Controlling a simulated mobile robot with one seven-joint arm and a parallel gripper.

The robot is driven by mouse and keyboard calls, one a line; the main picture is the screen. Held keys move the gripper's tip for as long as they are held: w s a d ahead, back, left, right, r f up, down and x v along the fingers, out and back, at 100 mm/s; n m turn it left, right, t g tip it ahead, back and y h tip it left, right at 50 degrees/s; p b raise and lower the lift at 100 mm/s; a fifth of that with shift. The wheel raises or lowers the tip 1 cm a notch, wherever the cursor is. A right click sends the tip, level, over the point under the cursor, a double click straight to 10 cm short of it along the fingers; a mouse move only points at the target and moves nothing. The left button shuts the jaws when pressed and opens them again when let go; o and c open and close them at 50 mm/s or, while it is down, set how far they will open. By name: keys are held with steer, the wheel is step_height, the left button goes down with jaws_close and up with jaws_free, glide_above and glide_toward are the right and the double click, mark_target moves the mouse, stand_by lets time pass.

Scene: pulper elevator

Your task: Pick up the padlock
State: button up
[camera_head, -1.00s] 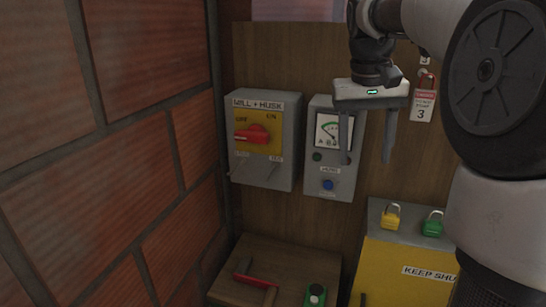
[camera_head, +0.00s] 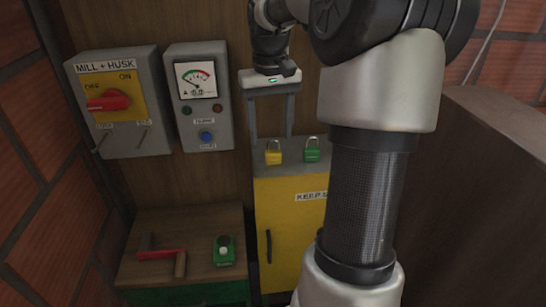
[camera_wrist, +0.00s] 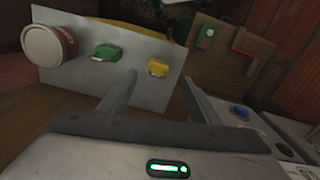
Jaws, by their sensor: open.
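Two padlocks stand on the grey top of the yellow cabinet (camera_head: 289,235). The yellow padlock (camera_head: 273,157) is on the left and the green padlock (camera_head: 311,154) is on the right in the head view. My gripper (camera_head: 271,136) is open and empty, pointing down, with its fingers near the yellow padlock in the head view. In the wrist view, the yellow padlock (camera_wrist: 158,69) shows between and beyond my fingertips (camera_wrist: 158,80). The green padlock (camera_wrist: 104,53) lies left of the fingers there. The exact gap to the padlocks is hard to tell.
A red-and-white can (camera_wrist: 48,45) stands on the cabinet top beyond the green padlock. The switch box (camera_head: 120,100) and meter box (camera_head: 199,97) are on the wall at left. A wooden bench (camera_head: 165,225) holds a red-handled crank (camera_head: 162,253) and a green button box (camera_head: 224,250).

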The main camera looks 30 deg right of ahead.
mark_target(274, 152)
steer(key=f, duration=0.4)
steer(key=shift+s+d+f, duration=0.2)
steer(key=shift+s+f, duration=0.2)
steer(key=shift+f, duration=0.35)
steer(key=shift+c, duration=0.3)
steer(key=c, duration=1.2)
steer(key=shift+r, duration=0.15)
step_height(274, 152, up, 28)
steer(key=p, duration=0.4)
steer(key=shift+c, duration=0.2)
